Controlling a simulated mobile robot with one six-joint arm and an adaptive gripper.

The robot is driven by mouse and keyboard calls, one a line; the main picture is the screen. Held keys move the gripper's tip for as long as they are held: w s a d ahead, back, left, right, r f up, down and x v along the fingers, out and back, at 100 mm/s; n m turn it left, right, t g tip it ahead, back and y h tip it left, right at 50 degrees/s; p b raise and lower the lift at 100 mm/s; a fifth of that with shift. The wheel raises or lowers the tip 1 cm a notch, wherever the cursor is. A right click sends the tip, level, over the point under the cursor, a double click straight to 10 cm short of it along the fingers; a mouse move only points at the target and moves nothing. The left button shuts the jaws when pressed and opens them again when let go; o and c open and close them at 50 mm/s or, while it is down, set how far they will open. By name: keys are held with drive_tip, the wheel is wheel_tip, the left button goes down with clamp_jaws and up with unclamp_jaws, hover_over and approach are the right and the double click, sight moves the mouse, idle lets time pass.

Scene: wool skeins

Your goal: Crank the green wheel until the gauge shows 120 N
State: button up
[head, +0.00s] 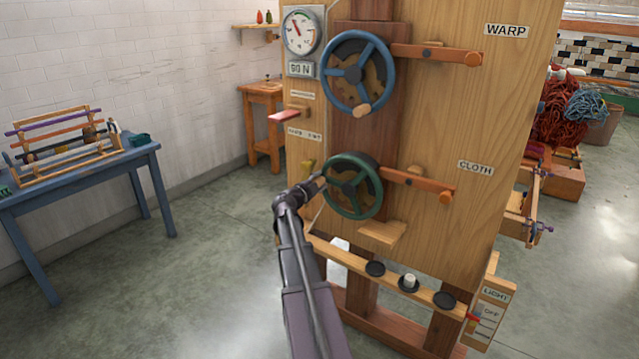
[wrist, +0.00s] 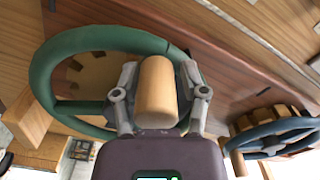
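The green wheel (head: 350,188) is mounted on the lower part of the wooden panel, beside the CLOTH label. My gripper (head: 318,184) is at its left side. In the wrist view, the green wheel's rim (wrist: 42,75) runs behind a light wooden handle (wrist: 156,88). My gripper (wrist: 158,82) has one finger on each side of this handle and looks closed on it. The gauge (head: 301,32) is a round white dial with a dark and red needle at the panel's top left. The display (head: 300,70) below it seems to read 90 N; the first digit is small.
A blue wheel (head: 357,72) with a wooden knob is above, beside the WARP label. Orange-tipped levers (head: 440,54) (head: 420,184) stick out right of both wheels. A red-tipped lever (head: 285,116) is at left. A blue table (head: 85,172) stands far left; floor between is clear.

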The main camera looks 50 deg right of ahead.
idle(0.4)
drive_tip(key=shift+a, duration=0.15)
drive_tip(key=s+a, duration=0.1)
drive_tip(key=a, duration=1)
drive_tip(key=shift+s+a, duration=0.3)
drive_tip(key=shift+s, duration=0.1)
